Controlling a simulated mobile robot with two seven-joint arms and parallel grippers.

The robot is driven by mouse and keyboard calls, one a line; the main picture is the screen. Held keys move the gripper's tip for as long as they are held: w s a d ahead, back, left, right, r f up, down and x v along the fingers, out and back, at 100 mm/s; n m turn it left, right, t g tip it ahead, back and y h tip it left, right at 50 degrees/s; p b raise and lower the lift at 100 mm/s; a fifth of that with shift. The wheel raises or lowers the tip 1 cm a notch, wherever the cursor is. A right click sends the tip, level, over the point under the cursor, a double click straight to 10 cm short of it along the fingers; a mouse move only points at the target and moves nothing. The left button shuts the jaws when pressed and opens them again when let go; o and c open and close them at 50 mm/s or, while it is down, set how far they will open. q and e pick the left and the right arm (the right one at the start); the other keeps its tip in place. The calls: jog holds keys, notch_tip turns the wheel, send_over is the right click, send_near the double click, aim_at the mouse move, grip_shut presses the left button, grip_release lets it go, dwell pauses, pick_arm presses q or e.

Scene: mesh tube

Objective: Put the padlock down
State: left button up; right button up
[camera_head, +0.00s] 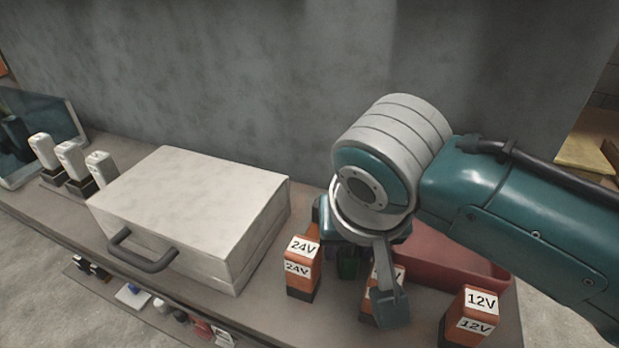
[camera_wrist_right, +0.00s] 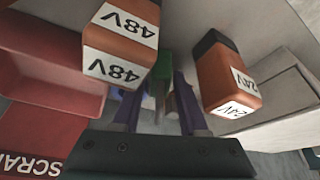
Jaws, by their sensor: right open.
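My right gripper (camera_wrist_right: 158,112) is open, with its two fingers apart on either side in the right wrist view. It hangs low over the bench among orange batteries; in the head view its arm comes in from the right. A narrow green thing (camera_wrist_right: 160,74) shows beyond and between the fingers, and also beside the gripper in the head view (camera_head: 347,264). I cannot tell whether it is the padlock or whether a finger touches it. No padlock can be clearly made out. My left gripper is not in view.
Batteries marked 24V (camera_head: 303,268), 48V (camera_wrist_right: 120,45) and 12V (camera_head: 470,315) stand close around the gripper. A red bin (camera_head: 455,252) lies behind. A closed white case (camera_head: 190,205) fills the bench's middle. White-topped items (camera_head: 70,160) stand left. A grey wall bounds the back.

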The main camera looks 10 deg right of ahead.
jog(key=shift+f, duration=0.1)
jog(key=shift+c, duration=0.2)
grip_shut()
dwell(0.5)
